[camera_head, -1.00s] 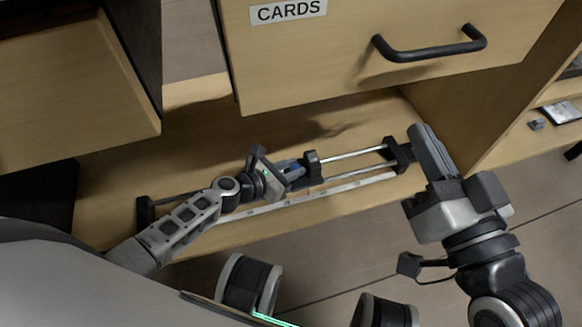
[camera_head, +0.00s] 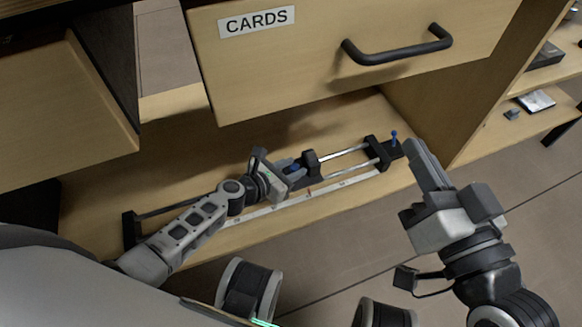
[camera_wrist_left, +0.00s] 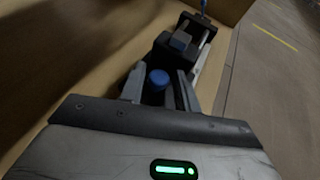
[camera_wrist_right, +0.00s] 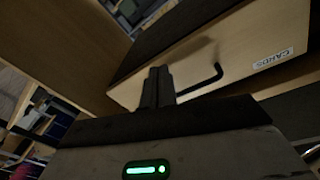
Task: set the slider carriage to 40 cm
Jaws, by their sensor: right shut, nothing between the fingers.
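The slider lies along the wooden shelf, with two metal rods (camera_head: 345,158) and a pale scale strip (camera_head: 290,203) in front. The black carriage (camera_head: 311,163) sits on the rods right of my left gripper (camera_head: 285,175); it also shows in the left wrist view (camera_wrist_left: 178,47). In that view the left gripper (camera_wrist_left: 162,85) is open, its fingers either side of a blue knob (camera_wrist_left: 158,79), with small gaps. A blue-tipped peg (camera_head: 394,136) stands at the slider's right end block. My right gripper (camera_head: 412,148) is shut and empty just right of it. The scale's numbers are too small to read.
A drawer front labelled CARDS (camera_head: 340,60) with a black handle (camera_head: 400,50) hangs above and behind the slider. A wooden side panel (camera_head: 450,90) stands at the right. Open floor lies in front of the shelf.

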